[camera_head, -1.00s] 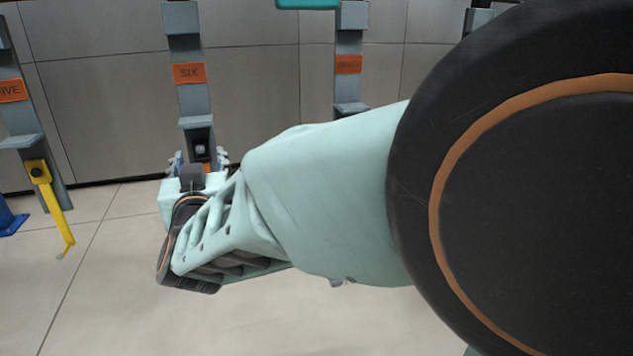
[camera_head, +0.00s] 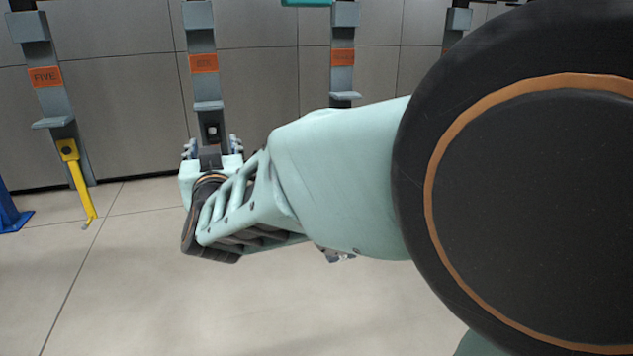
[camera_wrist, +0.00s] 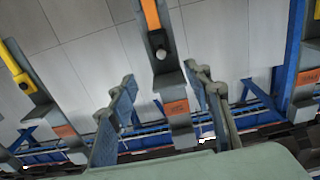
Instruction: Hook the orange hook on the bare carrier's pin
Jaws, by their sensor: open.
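In the wrist view the orange hook (camera_wrist: 151,14) shows as a strip cut off by the top edge. Its dark end meets the middle carrier (camera_wrist: 173,92) at a round grey pin (camera_wrist: 162,53). It appears to hang there, but the exact seating is not clear. In the head view this carrier, labelled SIX (camera_head: 204,63), shows its pin (camera_head: 212,131) above my gripper. My gripper (camera_wrist: 160,73) is open, with one blue-grey finger on each side of the carrier and nothing between them that it grips. In the head view my gripper (camera_head: 212,147) hides the orange hook.
Carrier FIVE (camera_head: 46,77) at left holds a yellow hook (camera_head: 80,185). Another labelled carrier (camera_head: 343,57) stands to the right. A blue stand (camera_head: 10,212) is at the left edge. The floor (camera_head: 130,290) in front is clear.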

